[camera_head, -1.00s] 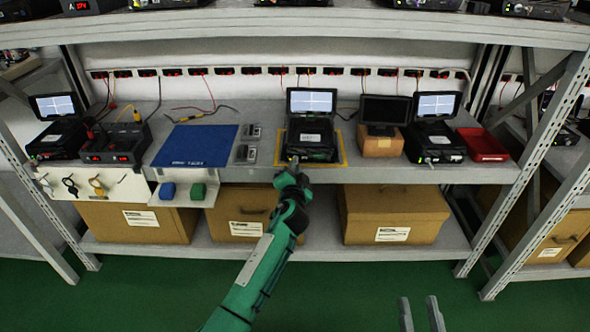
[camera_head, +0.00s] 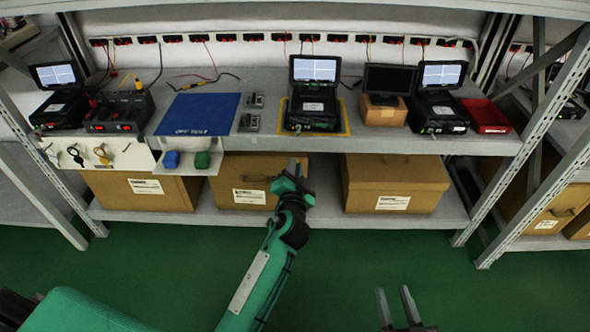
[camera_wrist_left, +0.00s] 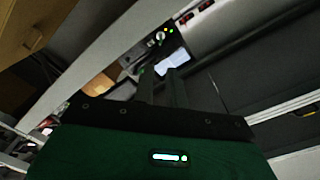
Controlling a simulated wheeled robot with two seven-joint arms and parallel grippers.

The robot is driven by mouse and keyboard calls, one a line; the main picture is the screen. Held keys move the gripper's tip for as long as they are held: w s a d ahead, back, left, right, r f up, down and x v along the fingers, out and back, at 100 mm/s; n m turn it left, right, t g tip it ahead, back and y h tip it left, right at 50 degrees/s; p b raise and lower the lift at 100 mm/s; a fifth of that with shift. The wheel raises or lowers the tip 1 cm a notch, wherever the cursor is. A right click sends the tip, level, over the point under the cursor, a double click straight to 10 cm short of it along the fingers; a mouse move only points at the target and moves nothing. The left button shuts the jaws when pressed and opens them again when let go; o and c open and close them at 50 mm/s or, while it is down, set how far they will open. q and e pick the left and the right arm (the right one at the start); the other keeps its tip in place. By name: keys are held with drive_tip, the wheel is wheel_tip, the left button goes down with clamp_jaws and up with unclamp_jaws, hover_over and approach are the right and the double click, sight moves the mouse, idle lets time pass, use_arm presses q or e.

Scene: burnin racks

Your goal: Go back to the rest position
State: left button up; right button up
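My left gripper (camera_head: 294,170) is in front of the shelf, below the edge of its middle board, with the green arm reaching up from the bottom. In the left wrist view its two dark fingers (camera_wrist_left: 161,82) stand a little apart with nothing seen between them. My right gripper (camera_head: 397,300) shows at the bottom right over the green floor, its two fingers apart and empty.
A device with a lit screen (camera_head: 314,105) stands on a yellow-edged mat on the middle board (camera_head: 345,142). Cardboard boxes (camera_head: 395,170) fill the lower shelf behind my left gripper. The green floor (camera_head: 350,260) in front is clear.

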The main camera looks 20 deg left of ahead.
use_arm(q)
drive_tip(key=shift+s+d, duration=0.1)
drive_tip(key=shift+s, duration=0.3)
